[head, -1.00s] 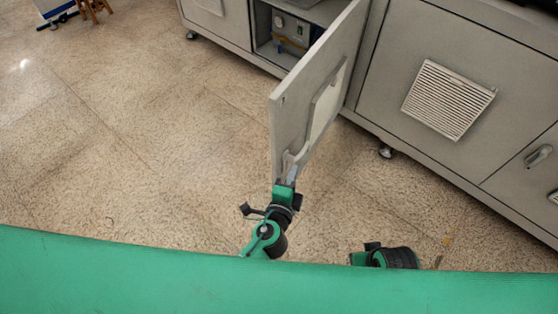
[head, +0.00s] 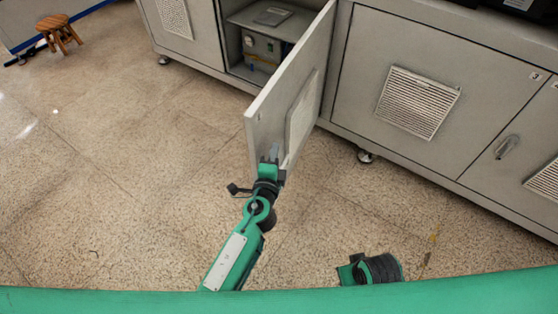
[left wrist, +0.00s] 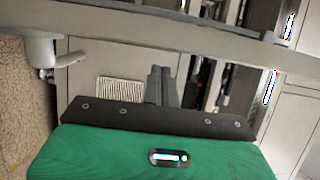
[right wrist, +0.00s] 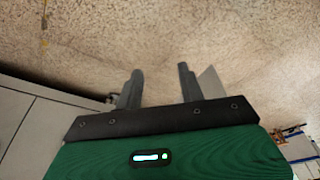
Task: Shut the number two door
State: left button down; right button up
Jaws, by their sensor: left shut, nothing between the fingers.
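A grey cabinet door (head: 265,118) stands wide open in the head view, hinged on the right side of the opening. Its number is not visible. A pale vent panel (head: 302,108) shows on its outer face. My left gripper (head: 272,154) is at the door's free edge, at its outer face, with fingers shut and empty. Contact with the door cannot be told. The left wrist view shows its closed fingers (left wrist: 161,82), with a pale handle (left wrist: 45,52) to the left. My right gripper (right wrist: 159,84) is open and empty above the floor; the head view shows only part of that arm.
The open compartment (head: 236,52) holds a boxy device (head: 262,50). A closed door marked 3 (head: 362,85) is to the right, with a handled door (head: 515,150) beyond it. A wooden stool (head: 60,34) stands far left. The speckled floor (head: 120,180) is clear left of the door.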

pick_arm(q)
jog(key=shift+w+a, duration=0.4)
jog(key=shift+a, duration=0.4)
jog(key=shift+a, duration=0.1)
